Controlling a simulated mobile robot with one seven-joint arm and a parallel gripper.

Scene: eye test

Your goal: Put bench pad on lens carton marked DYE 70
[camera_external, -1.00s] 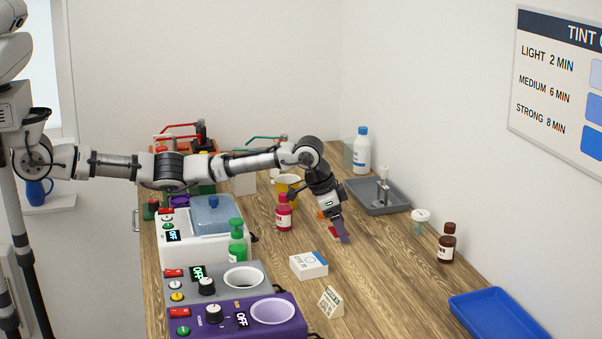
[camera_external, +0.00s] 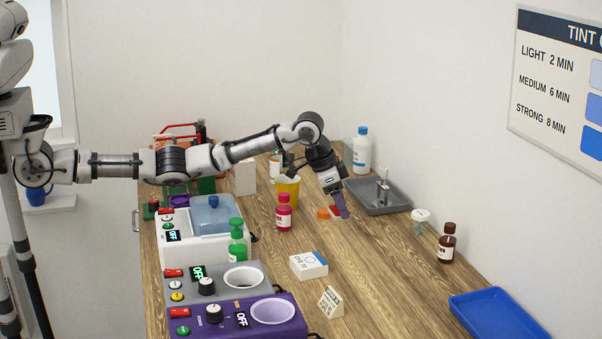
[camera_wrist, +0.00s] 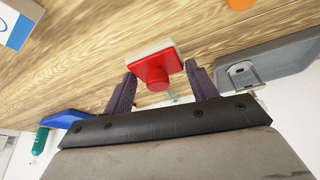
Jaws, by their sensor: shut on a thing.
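The bench pad, a red block with a round red knob and a pale underside (camera_wrist: 155,65), sits between my fingers in the wrist view. My gripper (camera_wrist: 160,84) is shut on it. In the external view my gripper (camera_external: 341,209) is over the right-middle of the bench, and only a bit of red shows beside the fingers. The pad seems to be off the wood. The lens carton (camera_external: 309,265), white with a blue ring and small print, lies flat on the bench, nearer the camera and left of my gripper. Its corner shows top left in the wrist view (camera_wrist: 17,24).
An orange item (camera_external: 323,213) lies just left of my gripper. A grey tray (camera_external: 398,205) with a metal stand is right of it. A red bottle (camera_external: 284,212) and yellow cup (camera_external: 288,190) stand left. A small tent card (camera_external: 331,302) stands in front of the carton.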

